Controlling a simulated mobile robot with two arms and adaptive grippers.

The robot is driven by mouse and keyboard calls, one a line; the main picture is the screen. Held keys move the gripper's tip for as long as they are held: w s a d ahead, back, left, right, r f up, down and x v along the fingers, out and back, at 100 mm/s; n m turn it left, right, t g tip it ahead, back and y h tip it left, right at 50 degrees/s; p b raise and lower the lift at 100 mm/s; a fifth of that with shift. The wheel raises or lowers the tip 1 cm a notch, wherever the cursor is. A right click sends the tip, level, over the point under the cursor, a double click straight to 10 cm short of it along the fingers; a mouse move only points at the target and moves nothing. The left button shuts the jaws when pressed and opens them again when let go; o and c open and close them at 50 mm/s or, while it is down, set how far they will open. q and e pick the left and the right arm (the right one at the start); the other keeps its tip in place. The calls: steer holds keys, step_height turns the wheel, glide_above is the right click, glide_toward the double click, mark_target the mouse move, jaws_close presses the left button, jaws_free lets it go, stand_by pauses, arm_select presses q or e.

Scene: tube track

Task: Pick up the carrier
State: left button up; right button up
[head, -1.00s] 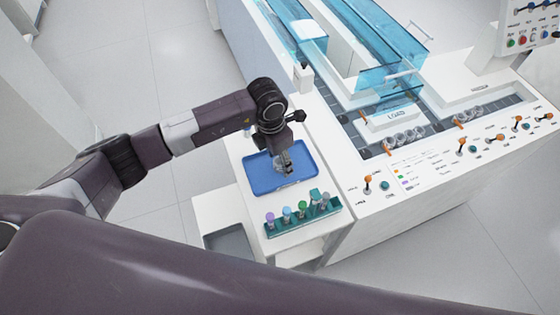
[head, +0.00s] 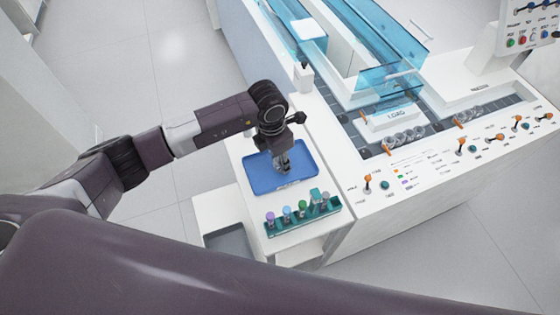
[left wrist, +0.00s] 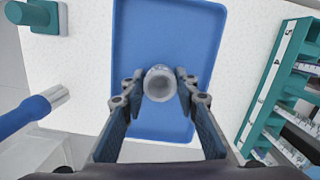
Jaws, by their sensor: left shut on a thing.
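The carrier (left wrist: 159,83) is a small grey, round, hollow cup. In the left wrist view it sits between the two fingertips of my left gripper (left wrist: 160,90), which is shut on it. In the head view the left gripper (head: 283,165) points down over the blue tray (head: 307,172), and its fingers mostly hide the carrier. The blue tray also fills the middle of the left wrist view (left wrist: 165,25). I cannot tell whether the carrier touches the tray. My right gripper is not in view.
A teal rack (head: 300,224) with several coloured-cap tubes stands in front of the tray. The white machine (head: 420,170) with a blue-tinted track, clear cups, levers and knobs is at the right. A grey bin (head: 228,243) is at the lower left of the stand.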

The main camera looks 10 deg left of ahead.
arm_select(q)
step_height(320, 180, up, 25)
steer(key=b, duration=0.1)
stand_by(0.7)
